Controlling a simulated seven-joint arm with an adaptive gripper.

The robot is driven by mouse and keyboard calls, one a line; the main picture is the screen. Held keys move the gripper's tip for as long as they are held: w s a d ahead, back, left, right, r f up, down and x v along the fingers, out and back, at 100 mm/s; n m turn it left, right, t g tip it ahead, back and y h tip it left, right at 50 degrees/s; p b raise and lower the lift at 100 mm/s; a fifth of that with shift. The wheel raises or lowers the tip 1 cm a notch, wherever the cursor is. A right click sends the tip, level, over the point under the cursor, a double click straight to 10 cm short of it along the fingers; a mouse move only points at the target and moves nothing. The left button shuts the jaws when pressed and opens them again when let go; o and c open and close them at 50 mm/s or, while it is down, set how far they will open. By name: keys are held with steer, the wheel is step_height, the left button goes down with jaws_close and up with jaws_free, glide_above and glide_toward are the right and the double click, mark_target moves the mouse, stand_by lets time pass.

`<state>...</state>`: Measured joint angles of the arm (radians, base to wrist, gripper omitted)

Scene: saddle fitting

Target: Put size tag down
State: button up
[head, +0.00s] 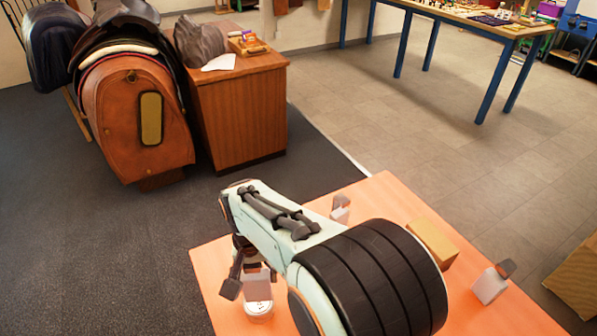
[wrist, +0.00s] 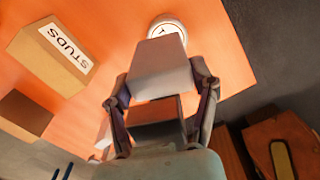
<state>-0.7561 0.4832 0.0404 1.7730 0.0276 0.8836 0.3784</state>
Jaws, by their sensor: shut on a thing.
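My gripper (wrist: 162,92) is shut on a pale grey block with a dark brown part, apparently the size tag (wrist: 160,72). One finger is on each side of it in the wrist view. In the head view my gripper (head: 246,278) is over the left part of the orange table (head: 222,262), with the held block (head: 257,288) partly hidden by my arm. A round white thing with a dark marking on its face (wrist: 167,25) lies just beyond the block in the wrist view; it also shows in the head view (head: 259,310). I cannot tell whether the block touches it.
Two similar grey blocks with brown parts stand on the table, one at the back (head: 341,213) and one at the right (head: 490,286). A cardboard box marked STUDS (wrist: 42,62) is there too. A saddle on a stand (head: 135,115) and a wooden cabinet (head: 240,110) stand beyond.

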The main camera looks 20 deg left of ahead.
mark_target(254, 282)
steer(key=shift+w+a+f, duration=0.25)
steer(key=shift+f, duration=0.7)
steer(key=shift+w+a+f, duration=0.25)
steer(key=shift+f, duration=0.65)
steer(key=shift+w+a+f, duration=0.25)
steer(key=shift+f, duration=0.7)
steer(key=shift+f, duration=0.1)
steer(key=o, duration=1.2)
